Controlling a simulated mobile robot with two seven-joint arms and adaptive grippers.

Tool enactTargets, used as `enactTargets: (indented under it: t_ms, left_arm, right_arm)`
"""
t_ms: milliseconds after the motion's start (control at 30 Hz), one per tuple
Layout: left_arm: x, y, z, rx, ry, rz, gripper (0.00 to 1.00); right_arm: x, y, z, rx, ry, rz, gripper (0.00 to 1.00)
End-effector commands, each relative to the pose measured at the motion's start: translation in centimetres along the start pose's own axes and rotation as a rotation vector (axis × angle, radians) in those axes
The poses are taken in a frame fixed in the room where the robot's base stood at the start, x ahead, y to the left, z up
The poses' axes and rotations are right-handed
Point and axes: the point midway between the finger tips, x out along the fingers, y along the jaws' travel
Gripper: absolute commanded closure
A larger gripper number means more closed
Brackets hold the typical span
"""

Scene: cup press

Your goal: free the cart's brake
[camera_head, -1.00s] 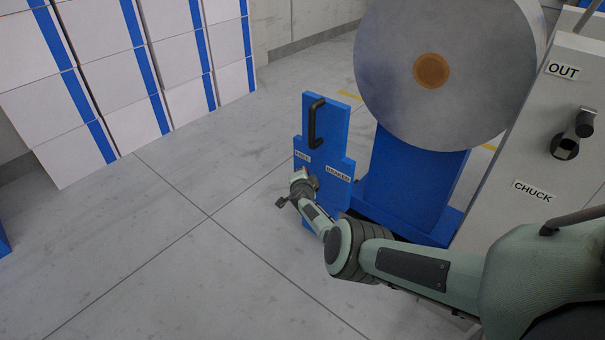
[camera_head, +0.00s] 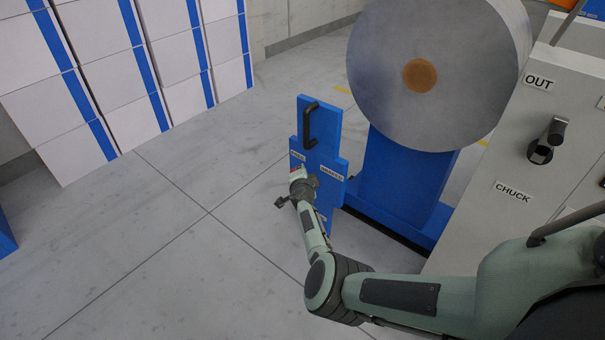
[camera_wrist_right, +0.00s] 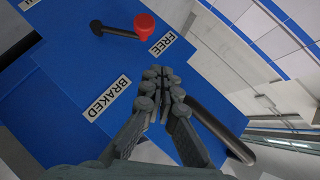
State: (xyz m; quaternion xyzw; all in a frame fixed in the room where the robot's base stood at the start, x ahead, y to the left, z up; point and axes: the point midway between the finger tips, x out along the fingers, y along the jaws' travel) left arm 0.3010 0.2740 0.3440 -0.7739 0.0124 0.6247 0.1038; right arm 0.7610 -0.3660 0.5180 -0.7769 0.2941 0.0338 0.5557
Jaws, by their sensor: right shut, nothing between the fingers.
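The blue upright plate of the cart (camera_head: 319,127) stands on the floor, with a black handle (camera_head: 309,128) near its top. In the wrist view the brake lever (camera_wrist_right: 118,32) is a black arm ending in a red knob (camera_wrist_right: 144,27). The knob lies close beside the FREE label (camera_wrist_right: 172,36), away from the BRAKED label (camera_wrist_right: 106,97). My right gripper (camera_head: 297,176) is shut and empty at the plate's front, below the FREE label; its closed fingertips (camera_wrist_right: 162,76) appear apart from the knob. Whether they touch the plate is unclear. My left gripper is out of view.
A large grey roll (camera_head: 440,75) sits on a blue stand (camera_head: 400,175) just right of the plate. A grey cabinet (camera_head: 500,165) with OUT and CHUCK labels stands further right. Stacked white boxes (camera_head: 120,65) line the left back.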

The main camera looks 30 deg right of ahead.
Motion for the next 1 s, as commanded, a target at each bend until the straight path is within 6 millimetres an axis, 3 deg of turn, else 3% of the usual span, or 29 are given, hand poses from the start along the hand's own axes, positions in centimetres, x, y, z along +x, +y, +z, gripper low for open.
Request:
enactTargets:
  t_ms: [100,433,1000]
  left_arm:
    - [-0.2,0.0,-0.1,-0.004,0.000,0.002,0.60]
    - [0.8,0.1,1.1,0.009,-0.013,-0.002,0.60]
    - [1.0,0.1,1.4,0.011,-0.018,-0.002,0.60]
  right_arm:
    - [-1.5,0.6,-0.3,0.000,0.007,0.008,1.00]
    - [-5.4,-0.2,-0.3,-0.002,0.006,0.006,1.00]
    - [-6.0,-0.3,-0.3,-0.005,0.005,0.007,1.00]
